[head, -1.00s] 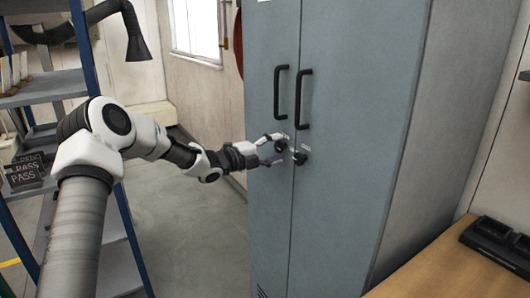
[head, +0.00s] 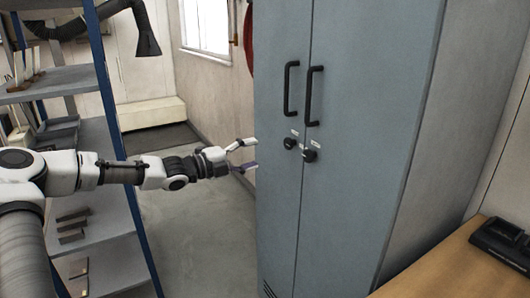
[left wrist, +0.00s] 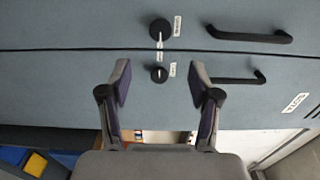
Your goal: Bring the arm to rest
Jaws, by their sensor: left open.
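My left arm comes in from the left in the head view, stretched out to the right. Its left gripper (head: 250,156) is open and empty, just left of the blue-grey cabinet (head: 375,150). In the left wrist view the spread fingers (left wrist: 160,84) face the cabinet doors (left wrist: 60,85), with nothing between them. Two dark round knobs show on the doors, the left knob (head: 290,143) and the right knob (head: 310,155). They are apart from the fingers. My right gripper is not in view.
A shelf rack (head: 75,78) with blue posts stands behind and beside my left arm. A wooden bench (head: 450,270) with a black device (head: 502,243) is at lower right. Open grey floor (head: 195,235) lies between rack and cabinet. A black extraction hood (head: 147,40) hangs at upper left.

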